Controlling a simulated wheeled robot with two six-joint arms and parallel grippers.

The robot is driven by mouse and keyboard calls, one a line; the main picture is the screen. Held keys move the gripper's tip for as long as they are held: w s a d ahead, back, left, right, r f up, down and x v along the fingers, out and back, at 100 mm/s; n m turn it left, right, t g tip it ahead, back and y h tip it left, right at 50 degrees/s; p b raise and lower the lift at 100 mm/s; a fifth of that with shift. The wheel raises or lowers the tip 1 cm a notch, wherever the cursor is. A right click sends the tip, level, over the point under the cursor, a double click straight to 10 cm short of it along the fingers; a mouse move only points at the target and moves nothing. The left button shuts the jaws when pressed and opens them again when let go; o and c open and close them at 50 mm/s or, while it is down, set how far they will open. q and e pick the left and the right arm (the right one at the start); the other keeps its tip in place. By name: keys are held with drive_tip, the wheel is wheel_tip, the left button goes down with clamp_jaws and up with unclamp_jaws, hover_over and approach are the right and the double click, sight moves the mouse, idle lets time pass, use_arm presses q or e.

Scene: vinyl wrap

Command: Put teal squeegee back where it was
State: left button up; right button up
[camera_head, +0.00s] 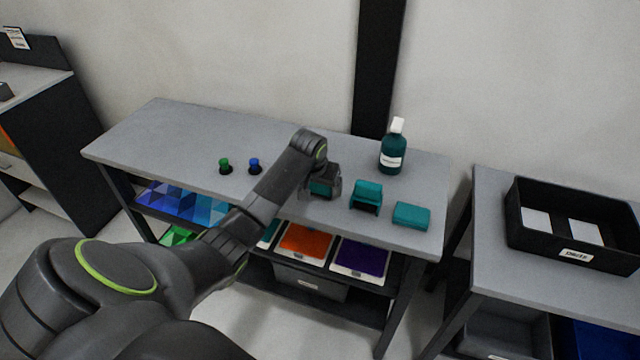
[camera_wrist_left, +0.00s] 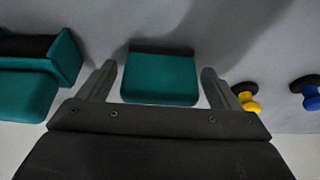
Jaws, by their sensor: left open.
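A teal block with a dark strip along one edge, which looks like the teal squeegee (camera_wrist_left: 160,78), lies on the grey table between my left gripper's fingers (camera_wrist_left: 158,70). The fingers are open, one on each side of it, with a gap on both sides. In the head view the left gripper (camera_head: 322,192) is low over the table near its front edge and hides most of this piece. My right gripper is not in view.
A teal holder with a dark hollow (camera_head: 367,196) and a flat teal block (camera_head: 411,216) lie to the right. A teal bottle (camera_head: 391,158) stands behind. Green (camera_head: 225,165) and blue (camera_head: 254,165) knobs are left; a yellow knob (camera_wrist_left: 246,95) is nearer. A black bin (camera_head: 575,254) is on the right table.

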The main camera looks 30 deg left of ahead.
use_arm(q)
drive_tip(key=v, duration=1.2)
drive_tip(key=shift+b, duration=0.45)
